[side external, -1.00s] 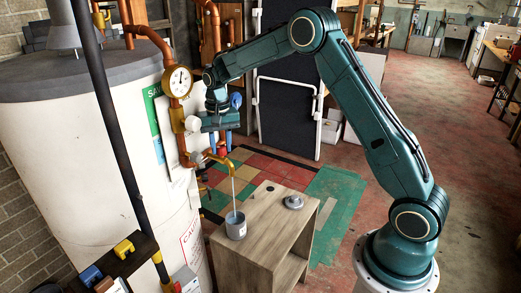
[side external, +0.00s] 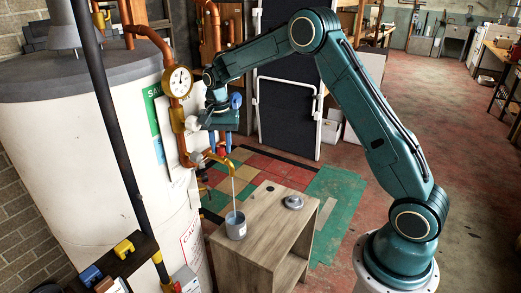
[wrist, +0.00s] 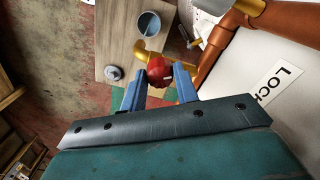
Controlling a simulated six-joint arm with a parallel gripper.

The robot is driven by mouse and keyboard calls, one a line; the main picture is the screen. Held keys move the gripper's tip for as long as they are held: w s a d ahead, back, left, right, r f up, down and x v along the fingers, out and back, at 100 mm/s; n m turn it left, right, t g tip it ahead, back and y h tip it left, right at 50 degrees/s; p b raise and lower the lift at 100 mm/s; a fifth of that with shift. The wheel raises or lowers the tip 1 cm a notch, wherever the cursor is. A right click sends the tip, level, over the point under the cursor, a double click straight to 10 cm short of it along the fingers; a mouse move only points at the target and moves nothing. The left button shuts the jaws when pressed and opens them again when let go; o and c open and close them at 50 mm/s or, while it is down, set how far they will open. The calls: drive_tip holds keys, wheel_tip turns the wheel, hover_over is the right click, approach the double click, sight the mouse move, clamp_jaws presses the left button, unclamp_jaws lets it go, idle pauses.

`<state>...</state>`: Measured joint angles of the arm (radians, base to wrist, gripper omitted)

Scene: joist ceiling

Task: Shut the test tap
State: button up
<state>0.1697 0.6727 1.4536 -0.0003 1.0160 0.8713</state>
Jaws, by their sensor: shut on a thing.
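The test tap is a brass spout (side external: 226,163) with a red knob (side external: 222,151) on top. In the wrist view, the red knob (wrist: 159,71) sits between the two blue fingers of my gripper (wrist: 159,79), which is shut on it. In the side view my gripper (side external: 221,145) reaches down to the knob from above. A thin pale stream runs from the spout down to a grey cup (side external: 236,228). The cup also shows in the wrist view (wrist: 148,27). The fingers partly hide the tap body.
The cup stands on a wooden cabinet (side external: 265,212) with a round grey lid-like piece (side external: 293,202). Copper pipes, a gauge (side external: 179,81) and a large white tank (side external: 85,150) stand close on the left. The red floor at right is open.

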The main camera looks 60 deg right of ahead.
sight(221, 147)
drive_tip(key=o, duration=1)
drive_tip(key=shift+r, duration=0.15)
wheel_tip(221, 147, up, 14)
drive_tip(key=shift+f, duration=0.2)
